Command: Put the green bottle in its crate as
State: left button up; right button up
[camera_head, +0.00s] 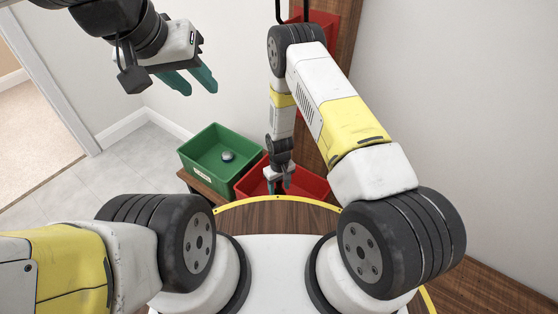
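A green crate (192,152) with a pale label stands on a low wooden stand. One small round grey-blue object (228,156) is inside it; I cannot tell whether it is a bottle top seen from above. No clearly green bottle shows. A red crate (314,186) stands to the right of the green one, partly hidden by my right arm.
A wooden post (340,60) with a red piece on it rises behind my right arm. White walls stand behind and to the right. A round wooden top with a yellow edge (270,199) lies in front of the crates. Tiled floor (100,180) is free at left.

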jog(key=shift+o, duration=1.1)
jog(key=shift+r, duration=0.15)
notch_tip(320, 180, up, 13)
